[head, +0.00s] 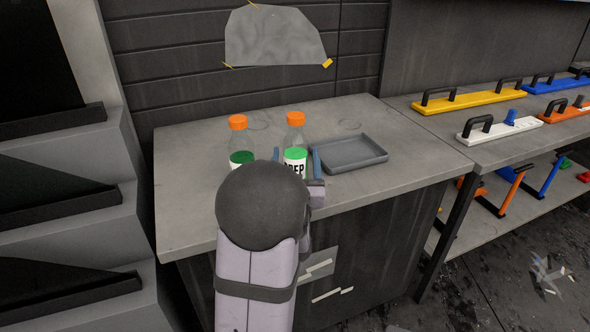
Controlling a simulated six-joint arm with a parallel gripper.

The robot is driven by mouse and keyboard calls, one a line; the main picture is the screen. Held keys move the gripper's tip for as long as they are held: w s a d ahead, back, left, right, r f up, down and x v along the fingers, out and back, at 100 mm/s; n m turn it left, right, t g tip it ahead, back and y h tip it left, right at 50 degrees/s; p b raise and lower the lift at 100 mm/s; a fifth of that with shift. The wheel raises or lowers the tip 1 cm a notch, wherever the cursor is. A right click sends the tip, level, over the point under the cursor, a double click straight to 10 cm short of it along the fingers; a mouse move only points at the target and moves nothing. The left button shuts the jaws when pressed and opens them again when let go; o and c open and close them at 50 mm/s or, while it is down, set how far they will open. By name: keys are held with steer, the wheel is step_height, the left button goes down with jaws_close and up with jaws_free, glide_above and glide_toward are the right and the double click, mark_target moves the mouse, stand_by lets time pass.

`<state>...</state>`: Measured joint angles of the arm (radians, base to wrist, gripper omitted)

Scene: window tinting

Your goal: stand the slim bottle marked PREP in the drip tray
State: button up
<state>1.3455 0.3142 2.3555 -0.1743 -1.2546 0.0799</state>
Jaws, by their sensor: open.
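The bottle marked PREP (295,158) stands upright on the grey bench, with an orange cap, clear upper body and a white label with a green top band. My gripper (296,160) is open at this bottle, with one blue finger on its right and part of the other on its left. I cannot tell whether the fingers touch it. My arm hides the bottle's lower part. The drip tray (377,155) is a shallow grey rectangle lying to the right of the bottle, and it looks empty.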

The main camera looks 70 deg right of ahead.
steer(key=v, duration=0.4)
steer(key=shift+a+b, duration=0.2)
steer(key=shift+b, duration=0.2)
steer(key=shift+s+a+f+b, duration=0.2)
steer(key=shift+a+b, duration=0.1)
steer(key=shift+b, duration=0.35)
steer(key=shift+w+b, duration=0.1)
steer(key=shift+b, duration=1.1)
steer(key=b, duration=0.4)
steer(key=shift+a+f, duration=0.1)
steer(key=shift+a, duration=0.25)
steer(key=a+b, duration=0.1)
steer(key=b, duration=0.1)
steer(key=shift+s+b, duration=0.35)
steer(key=shift+b, duration=0.05)
steer(key=shift+o, duration=0.4)
steer(key=shift+r, duration=0.2)
steer(key=shift+r, duration=0.1)
